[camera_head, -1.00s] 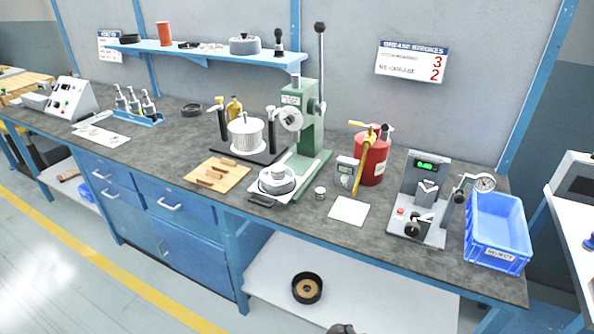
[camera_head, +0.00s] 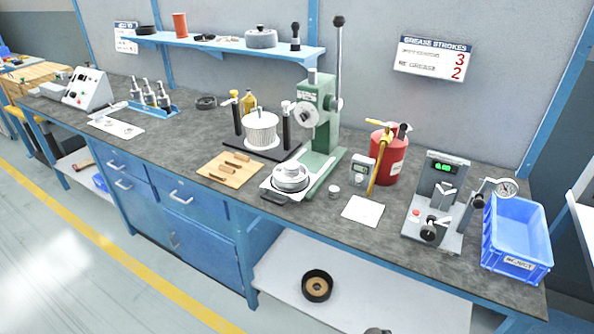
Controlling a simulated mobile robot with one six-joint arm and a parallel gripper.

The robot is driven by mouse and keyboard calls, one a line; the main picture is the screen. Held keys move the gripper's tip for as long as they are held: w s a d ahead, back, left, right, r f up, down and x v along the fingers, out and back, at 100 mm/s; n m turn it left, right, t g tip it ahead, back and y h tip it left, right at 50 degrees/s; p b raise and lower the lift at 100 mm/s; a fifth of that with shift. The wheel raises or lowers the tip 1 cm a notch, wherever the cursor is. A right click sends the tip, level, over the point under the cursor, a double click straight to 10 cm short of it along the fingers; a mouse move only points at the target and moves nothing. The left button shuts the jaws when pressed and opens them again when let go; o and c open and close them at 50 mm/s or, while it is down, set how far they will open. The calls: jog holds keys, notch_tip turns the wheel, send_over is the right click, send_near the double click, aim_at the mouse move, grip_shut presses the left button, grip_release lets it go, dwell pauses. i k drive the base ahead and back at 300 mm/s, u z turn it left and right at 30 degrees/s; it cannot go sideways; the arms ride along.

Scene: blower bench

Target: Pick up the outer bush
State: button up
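I cannot tell for certain which part is the outer bush. A small pale cylinder (camera_head: 333,192) stands on the grey bench top (camera_head: 300,215), between the press and a white sheet; it is too small to make out a bore. My gripper is not clearly in view. Only a dark rounded shape (camera_head: 378,331) shows at the bottom edge, perhaps part of my arm, well below and in front of the bench top.
A green press (camera_head: 322,130) stands behind a metal housing (camera_head: 290,178). A wooden tray (camera_head: 229,170), red grease can (camera_head: 385,160), white sheet (camera_head: 362,210), gauge stand (camera_head: 437,200) and blue reject bin (camera_head: 516,240) crowd the bench. A black ring (camera_head: 317,286) lies on the lower shelf (camera_head: 400,295).

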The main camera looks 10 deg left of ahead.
aim_at(291, 168)
jog(key=z, duration=0.2)
jog(key=k, duration=1.2)
jog(key=u, duration=1.75)
jog(key=i, duration=1)
jog(key=u, duration=0.05)
